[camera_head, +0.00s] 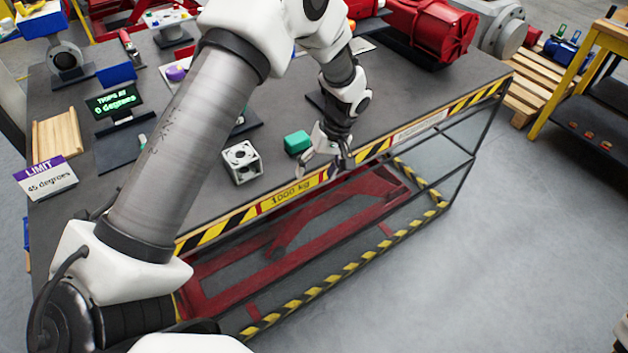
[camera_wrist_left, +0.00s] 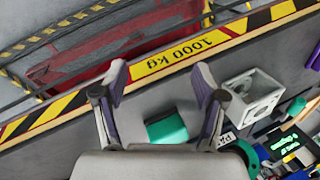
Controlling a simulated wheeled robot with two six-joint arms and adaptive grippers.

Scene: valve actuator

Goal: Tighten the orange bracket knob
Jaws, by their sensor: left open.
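I cannot make out an orange bracket knob in either view; my left arm covers part of the bench in the head view. My left gripper (camera_head: 326,166) is open and empty near the front edge of the bench, beside a green block (camera_head: 297,142). In the left wrist view its two fingers (camera_wrist_left: 160,82) are spread apart, with the green block (camera_wrist_left: 167,128) showing between their bases. My right gripper is not in view.
A white cube with round holes (camera_head: 242,161) stands left of the green block. A "0 degrees" display (camera_head: 113,101), a "LIMIT 45 degrees" sign (camera_head: 46,178) and a wooden block (camera_head: 57,134) stand at the left. Red machinery (camera_head: 428,32) stands at the back.

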